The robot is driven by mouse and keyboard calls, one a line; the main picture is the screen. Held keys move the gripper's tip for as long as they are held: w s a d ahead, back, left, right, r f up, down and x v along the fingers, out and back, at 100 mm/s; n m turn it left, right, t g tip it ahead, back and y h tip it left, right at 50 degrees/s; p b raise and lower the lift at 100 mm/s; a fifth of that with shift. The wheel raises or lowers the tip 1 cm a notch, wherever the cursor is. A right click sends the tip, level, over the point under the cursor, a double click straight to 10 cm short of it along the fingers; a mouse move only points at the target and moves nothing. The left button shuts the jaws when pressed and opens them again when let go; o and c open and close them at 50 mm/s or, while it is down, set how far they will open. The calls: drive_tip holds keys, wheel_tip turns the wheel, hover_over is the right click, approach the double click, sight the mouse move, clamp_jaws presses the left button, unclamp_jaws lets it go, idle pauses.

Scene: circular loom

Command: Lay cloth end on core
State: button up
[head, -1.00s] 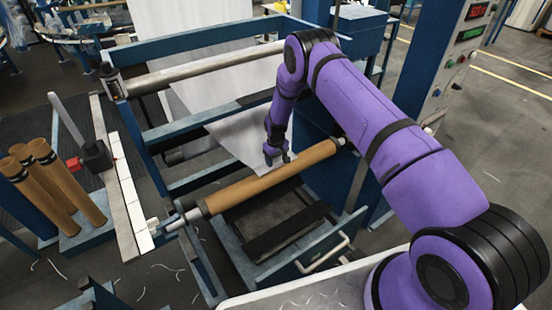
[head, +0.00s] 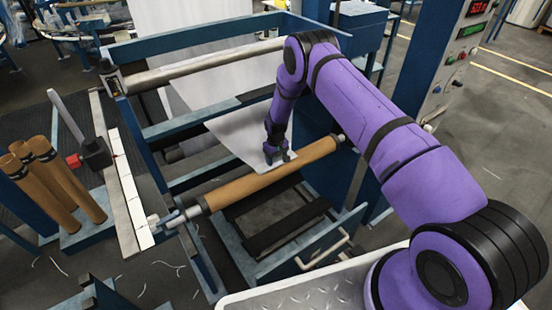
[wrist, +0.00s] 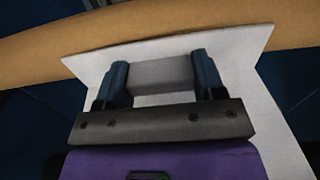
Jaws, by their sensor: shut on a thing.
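The white cloth (head: 238,127) hangs down from the upper roller towards the brown core (head: 262,178), which lies across the blue frame. My gripper (head: 277,155) is just behind the core's middle. In the wrist view my gripper (wrist: 162,78) is shut on the cloth, with a fold of it between the fingers. The cloth's end (wrist: 245,52) spreads to both sides of the fingers, and its edge overlaps the core (wrist: 120,30) in that view. I cannot tell whether the edge touches the core.
A metal roller (head: 200,66) spans the frame above the cloth. Spare brown cores (head: 62,175) stand at the left beside a white-marked rail (head: 128,185). A blue drawer with a handle (head: 322,252) is below the core. A control column (head: 440,80) stands at the right.

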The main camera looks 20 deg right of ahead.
drive_tip(key=shift+f, duration=0.2)
drive_tip(key=o, duration=1.1)
drive_tip(key=shift+r, duration=0.1)
wheel_tip(320, 180, up, 11)
drive_tip(key=shift+f, duration=0.15)
